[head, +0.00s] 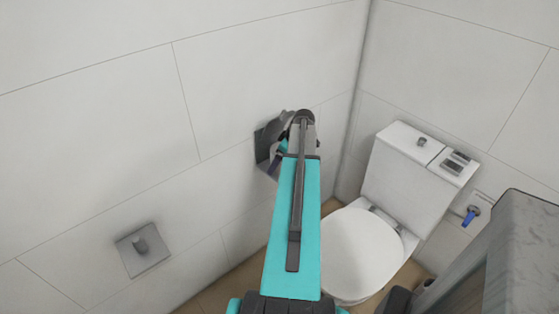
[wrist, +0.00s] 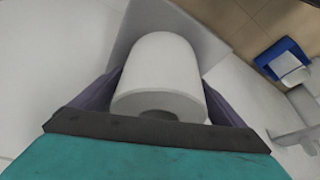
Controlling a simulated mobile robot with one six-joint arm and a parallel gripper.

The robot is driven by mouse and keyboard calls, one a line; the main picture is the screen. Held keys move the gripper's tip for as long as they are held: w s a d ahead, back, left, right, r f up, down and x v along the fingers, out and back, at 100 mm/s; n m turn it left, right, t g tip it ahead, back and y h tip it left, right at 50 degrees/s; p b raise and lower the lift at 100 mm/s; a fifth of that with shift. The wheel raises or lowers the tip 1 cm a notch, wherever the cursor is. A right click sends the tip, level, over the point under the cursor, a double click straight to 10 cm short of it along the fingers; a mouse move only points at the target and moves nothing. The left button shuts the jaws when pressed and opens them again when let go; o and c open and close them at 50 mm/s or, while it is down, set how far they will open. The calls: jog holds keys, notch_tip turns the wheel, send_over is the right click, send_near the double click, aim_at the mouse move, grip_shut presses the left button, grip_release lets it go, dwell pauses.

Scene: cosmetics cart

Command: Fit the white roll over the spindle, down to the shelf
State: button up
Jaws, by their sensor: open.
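The white roll (wrist: 160,75) is between the two dark fingers of my gripper (wrist: 162,98) in the wrist view, with the dark opening of its core toward the camera. The fingers are open beside it; I cannot tell whether they touch it. A grey plate (wrist: 205,35) lies behind the roll. In the head view my gripper (head: 284,145) is at a dark grey wall fitting (head: 263,145), and the arm hides most of the roll. A grey square shelf (head: 153,261) with a short spindle (head: 139,245) is on the wall at lower left, apart from my gripper.
A white toilet (head: 362,250) with its cistern (head: 410,175) stands to the right of my arm. A grey stone-like top (head: 530,235) fills the lower right. The tiled wall between the fitting and the spindle shelf is bare.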

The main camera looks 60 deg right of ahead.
jog(key=shift+b+v, duration=1)
jog(key=shift+v, duration=5.8)
